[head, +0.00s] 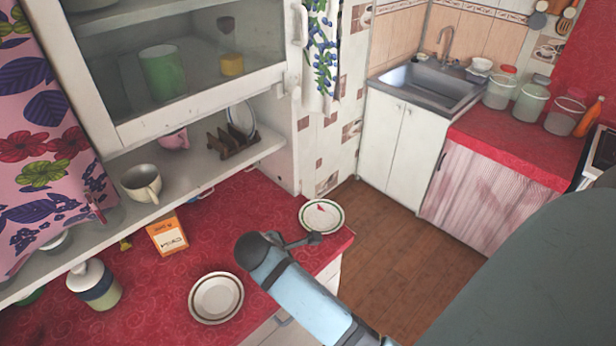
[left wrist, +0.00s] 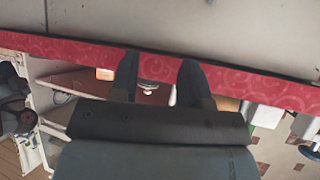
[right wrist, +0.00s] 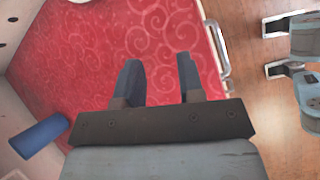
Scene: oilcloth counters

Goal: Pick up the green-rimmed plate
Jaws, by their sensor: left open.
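The green-rimmed plate (head: 321,215) is white with a small red mark inside. It lies on the red counter (head: 262,205), close to its right corner, in the head view. One of my arms reaches up from the bottom of that view, its dark end just below the plate; I cannot tell any contact there. In the left wrist view my left gripper (left wrist: 158,72) has its fingers apart, with no held object seen between them. In the right wrist view my right gripper (right wrist: 156,72) is open and empty over red patterned cloth. I cannot identify the plate in either wrist view.
A second plate with a brown rim (head: 216,298) lies nearer on the counter. An orange-and-white box (head: 167,234) and a lidded jar (head: 94,284) stand left. A shelf with a cup (head: 142,183) and a glass cabinet (head: 170,72) overhang the counter's back.

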